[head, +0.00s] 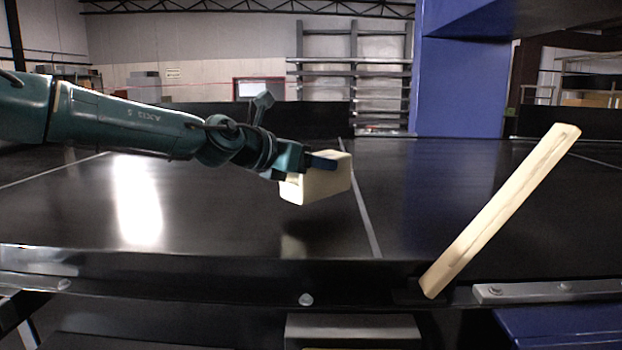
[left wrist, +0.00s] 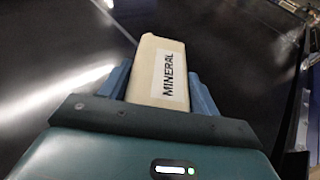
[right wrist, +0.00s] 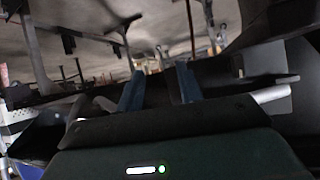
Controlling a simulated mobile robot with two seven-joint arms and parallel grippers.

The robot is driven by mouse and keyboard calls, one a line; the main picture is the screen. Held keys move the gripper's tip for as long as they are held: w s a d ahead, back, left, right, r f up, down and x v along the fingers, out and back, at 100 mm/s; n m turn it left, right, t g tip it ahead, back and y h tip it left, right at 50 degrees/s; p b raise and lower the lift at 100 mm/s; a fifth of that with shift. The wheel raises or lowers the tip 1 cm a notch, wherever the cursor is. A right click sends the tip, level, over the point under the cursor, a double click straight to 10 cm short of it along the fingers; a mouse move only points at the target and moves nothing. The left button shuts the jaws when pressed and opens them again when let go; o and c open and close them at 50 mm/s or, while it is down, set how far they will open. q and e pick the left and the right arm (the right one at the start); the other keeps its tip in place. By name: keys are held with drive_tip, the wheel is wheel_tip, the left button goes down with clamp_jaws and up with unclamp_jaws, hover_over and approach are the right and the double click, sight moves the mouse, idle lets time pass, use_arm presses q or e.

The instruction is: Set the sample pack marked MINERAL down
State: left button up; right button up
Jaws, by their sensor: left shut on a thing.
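The MINERAL sample pack (head: 322,180) is a cream block held over the black conveyor belt (head: 230,215). In the left wrist view the pack (left wrist: 150,60) shows its white label with the word MINERAL. My left gripper (head: 305,165) is shut on the pack, with a blue finger on each side of it (left wrist: 160,92). A faint reflection of the pack shows on the belt below it, and the pack looks a little above the surface. My right gripper (right wrist: 160,85) shows only in its own wrist view, with its fingers apart and nothing between them.
A pale wooden bar (head: 500,210) leans at a slant at the belt's front edge on the right. A blue pillar (head: 463,85) stands behind the belt. A light line (head: 362,205) crosses the belt right of the pack. The belt around the pack is clear.

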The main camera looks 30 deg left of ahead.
sight(307, 176)
use_arm(q)
drive_tip(key=shift+f, duration=1.65)
drive_tip(key=shift+f, duration=0.15)
drive_tip(key=o, duration=1.3)
drive_tip(key=shift+s+a+r, duration=0.1)
drive_tip(key=shift+s+r, duration=0.2)
drive_tip(key=shift+s, duration=0.15)
drive_tip(key=b+v, duration=0.1)
drive_tip(key=v, duration=1)
drive_tip(key=shift+f, duration=0.1)
drive_tip(key=shift+s, duration=0.1)
